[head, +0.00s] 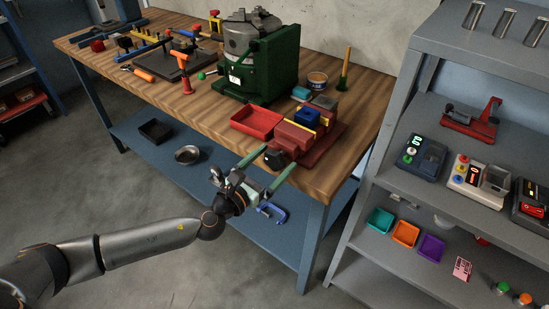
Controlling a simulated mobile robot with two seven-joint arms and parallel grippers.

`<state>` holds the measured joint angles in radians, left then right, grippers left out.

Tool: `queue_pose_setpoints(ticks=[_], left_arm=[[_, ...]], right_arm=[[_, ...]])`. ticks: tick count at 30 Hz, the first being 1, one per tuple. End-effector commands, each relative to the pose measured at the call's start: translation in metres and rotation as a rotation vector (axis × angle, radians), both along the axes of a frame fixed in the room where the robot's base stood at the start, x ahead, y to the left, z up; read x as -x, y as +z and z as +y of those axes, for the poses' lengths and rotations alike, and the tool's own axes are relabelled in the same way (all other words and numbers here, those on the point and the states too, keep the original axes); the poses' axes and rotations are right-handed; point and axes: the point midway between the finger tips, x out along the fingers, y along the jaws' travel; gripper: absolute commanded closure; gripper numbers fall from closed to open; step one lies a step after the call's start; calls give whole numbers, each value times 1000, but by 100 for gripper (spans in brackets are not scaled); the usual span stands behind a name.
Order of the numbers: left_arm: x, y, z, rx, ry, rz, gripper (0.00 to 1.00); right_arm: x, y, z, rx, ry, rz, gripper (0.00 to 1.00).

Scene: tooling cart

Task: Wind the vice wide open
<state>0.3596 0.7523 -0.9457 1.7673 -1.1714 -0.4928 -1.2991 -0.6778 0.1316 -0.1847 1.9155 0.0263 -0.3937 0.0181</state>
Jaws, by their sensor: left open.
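The red vice (318,143) sits at the right front corner of the wooden workbench. A blue block (307,117) shows at its jaws, with yellow strips beside it. Whether the jaws grip the block, I cannot tell. A dark knob or handle end (274,158) sticks out at the vice's front, over the bench edge. My left gripper (280,157) is open, with its two long pale green fingers pointing at the vice, one on each side of the dark end in the picture. Contact is too small to tell. My right gripper is not in view.
A red tray (257,122) lies left of the vice. A green machine (262,65) stands behind it. Several tools lie at the bench's left. A grey shelf unit (463,182) with devices and small trays stands close at right. A blue clamp (272,212) lies on the lower shelf.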

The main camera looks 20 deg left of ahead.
Motion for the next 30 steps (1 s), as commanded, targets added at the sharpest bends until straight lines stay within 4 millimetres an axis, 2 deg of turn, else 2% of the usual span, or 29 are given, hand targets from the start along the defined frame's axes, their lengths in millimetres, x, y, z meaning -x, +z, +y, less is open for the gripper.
queue_pose_setpoints(ticks=[11,30], left_arm=[[-5,0,-2,1,-1,1,4],[-5,0,-2,1,0,1,76]], right_arm=[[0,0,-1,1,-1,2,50],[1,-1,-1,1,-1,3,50]])
